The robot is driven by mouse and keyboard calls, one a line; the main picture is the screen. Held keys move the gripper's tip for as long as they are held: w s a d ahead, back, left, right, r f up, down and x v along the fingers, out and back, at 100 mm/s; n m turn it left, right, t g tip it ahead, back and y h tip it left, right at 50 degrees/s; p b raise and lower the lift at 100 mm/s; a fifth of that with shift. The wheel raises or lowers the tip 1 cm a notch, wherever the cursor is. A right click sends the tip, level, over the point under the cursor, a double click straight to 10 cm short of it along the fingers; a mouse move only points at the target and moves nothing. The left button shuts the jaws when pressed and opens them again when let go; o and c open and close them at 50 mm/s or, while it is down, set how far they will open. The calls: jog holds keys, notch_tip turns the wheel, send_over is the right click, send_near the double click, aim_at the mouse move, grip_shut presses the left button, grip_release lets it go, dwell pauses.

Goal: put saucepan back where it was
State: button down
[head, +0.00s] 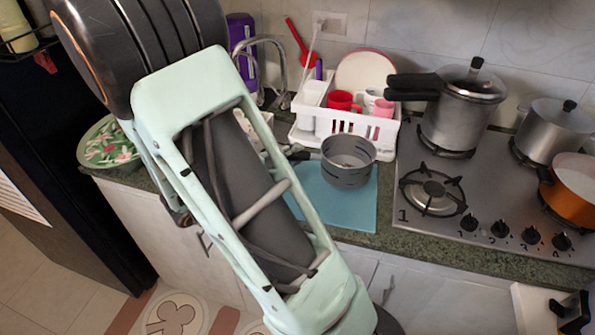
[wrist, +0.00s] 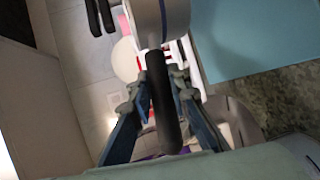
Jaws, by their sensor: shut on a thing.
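The saucepan (head: 349,172) is a small grey pot, seen over the blue mat (head: 357,211) on the counter; I cannot tell whether it touches the mat. Its dark handle points left toward my arm in the head view. In the wrist view the saucepan's pale body (wrist: 165,22) is at the top, and its black handle runs down between the two blue fingers of my gripper (wrist: 160,88). My gripper is shut on the handle. In the head view my own arm hides most of the gripper.
A white dish rack (head: 304,137) with cups stands behind the saucepan. The stove (head: 470,220) at right holds a pressure cooker (head: 458,122), a lidded pot (head: 552,133) and an orange pan (head: 572,190). The front-left burner (head: 433,190) is bare. A faucet (head: 240,58) stands behind my arm.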

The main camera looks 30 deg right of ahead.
jog(key=shift+w+d+f, duration=0.2)
jog(key=shift+d+f, duration=0.5)
jog(key=shift+f, duration=0.1)
jog(key=shift+w+d+f+b, duration=0.15)
jog(key=shift+f+b, duration=0.4)
jog(key=shift+f, duration=1.4)
jog(key=c, duration=1.8)
grip_release()
jog(key=shift+a+r, duration=0.25)
jog(key=shift+a, duration=0.05)
jog(key=p+v, duration=0.1)
jog(key=v, duration=1)
jog(key=shift+a, duration=0.2)
jog(key=shift+d, duration=0.1)
